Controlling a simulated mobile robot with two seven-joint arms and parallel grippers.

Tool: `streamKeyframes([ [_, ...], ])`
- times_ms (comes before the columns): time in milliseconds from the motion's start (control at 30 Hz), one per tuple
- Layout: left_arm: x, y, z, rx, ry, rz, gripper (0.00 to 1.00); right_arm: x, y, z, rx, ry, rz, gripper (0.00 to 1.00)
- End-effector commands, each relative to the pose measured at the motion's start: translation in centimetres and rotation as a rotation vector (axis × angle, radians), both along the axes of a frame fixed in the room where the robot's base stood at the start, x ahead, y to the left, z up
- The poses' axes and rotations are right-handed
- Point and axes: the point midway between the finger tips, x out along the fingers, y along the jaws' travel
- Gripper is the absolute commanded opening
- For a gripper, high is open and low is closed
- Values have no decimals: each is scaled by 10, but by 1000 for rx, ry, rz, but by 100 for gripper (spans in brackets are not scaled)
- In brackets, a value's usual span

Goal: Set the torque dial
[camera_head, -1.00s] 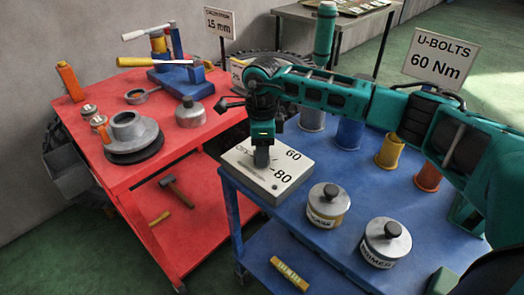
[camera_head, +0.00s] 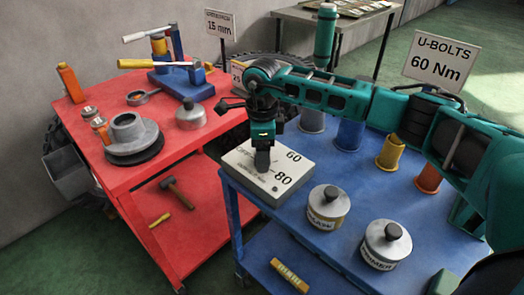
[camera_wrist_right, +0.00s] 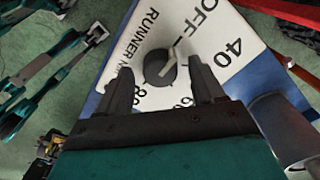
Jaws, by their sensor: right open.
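The torque dial box (camera_head: 287,178) is a pale block on the near left corner of the blue cart, with 60 and 80 readable on top. In the right wrist view its dark round knob (camera_wrist_right: 160,67) carries a light pointer mark. OFF and 40 show beside it; other numbers are partly covered by my fingers. My right gripper (camera_head: 262,160) points down over the box. In the wrist view its open fingers stand on either side of the knob, with visible gaps. Teal arm parts at the wrist view's left seem to be mine; the left gripper's jaws are unclear.
A sign (camera_head: 442,62) reads U-BOLTS 60 Nm. Two lidded tins (camera_head: 328,208) and several coloured cups (camera_head: 390,152) stand on the blue cart (camera_head: 285,228). A narrow gap separates the carts.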

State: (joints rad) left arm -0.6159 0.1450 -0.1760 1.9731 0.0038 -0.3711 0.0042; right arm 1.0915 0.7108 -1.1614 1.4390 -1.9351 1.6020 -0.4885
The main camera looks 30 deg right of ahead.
Motion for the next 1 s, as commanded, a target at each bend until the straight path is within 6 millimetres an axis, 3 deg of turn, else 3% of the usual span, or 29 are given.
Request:
streamKeyframes([
  [167,0,1,1,1,0,0,43,1,-1,24,0,-5,0,68],
  [400,0,1,2,3,-2,1,43,1,0,79,0,-7,0,68],
  [600,-1,3,1,6,3,2,43,1,0,113,0,-4,1,68],
  [767,-2,3,0,7,5,3,43,0,0,126,1,-3,0,68],
  [1000,-3,3,0,8,5,4,43,0,0,128,0,-1,0,68],
])
